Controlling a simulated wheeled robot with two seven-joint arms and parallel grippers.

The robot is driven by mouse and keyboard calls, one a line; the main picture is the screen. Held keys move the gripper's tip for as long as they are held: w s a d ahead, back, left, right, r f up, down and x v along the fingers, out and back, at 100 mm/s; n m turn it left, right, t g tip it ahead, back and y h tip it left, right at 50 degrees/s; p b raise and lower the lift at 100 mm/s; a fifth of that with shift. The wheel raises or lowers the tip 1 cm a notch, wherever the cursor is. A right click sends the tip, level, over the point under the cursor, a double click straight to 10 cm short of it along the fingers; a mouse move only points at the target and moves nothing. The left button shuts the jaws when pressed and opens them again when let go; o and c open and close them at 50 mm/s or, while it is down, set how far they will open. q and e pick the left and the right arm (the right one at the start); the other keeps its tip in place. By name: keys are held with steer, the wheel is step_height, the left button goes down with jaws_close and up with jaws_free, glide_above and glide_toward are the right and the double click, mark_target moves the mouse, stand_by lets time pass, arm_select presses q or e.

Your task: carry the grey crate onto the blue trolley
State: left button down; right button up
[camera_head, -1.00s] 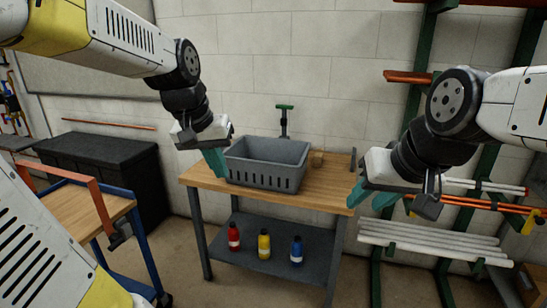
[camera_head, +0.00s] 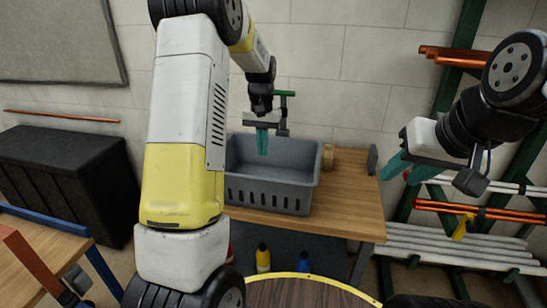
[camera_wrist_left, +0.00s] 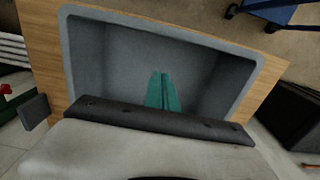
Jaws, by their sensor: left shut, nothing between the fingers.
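The grey crate (camera_head: 268,194) is an open, slotted box standing on a wooden workbench (camera_head: 345,205). Its inside looks empty. My left gripper (camera_head: 262,141) is over the crate's open top, towards its back side, with its teal fingers together and nothing between them. In the left wrist view the shut fingers (camera_wrist_left: 160,90) point into the crate (camera_wrist_left: 205,50). My right gripper (camera_head: 405,168) is to the right of the bench, off the crate, its fingers apart and empty. The blue trolley (camera_head: 45,222), with a wooden top and an orange handle, stands at lower left, partly cut off.
A black chest (camera_head: 65,170) stands by the wall behind the trolley. A small brown object (camera_head: 328,157) sits beside the crate. Bottles, including a yellow one (camera_head: 263,258), are on the bench's lower shelf. A pipe rack (camera_head: 460,245) stands at right.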

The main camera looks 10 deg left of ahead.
mark_target(260, 179)
arm_select(q)
steer(key=s+f, duration=0.1)
steer(key=f, duration=0.2)
steer(key=s+f, duration=0.1)
steer(key=f, duration=0.2)
steer(key=s+f, duration=0.2)
steer(key=f, duration=0.1)
steer(key=shift+s+a+f, duration=0.1)
steer(key=shift+f, duration=0.25)
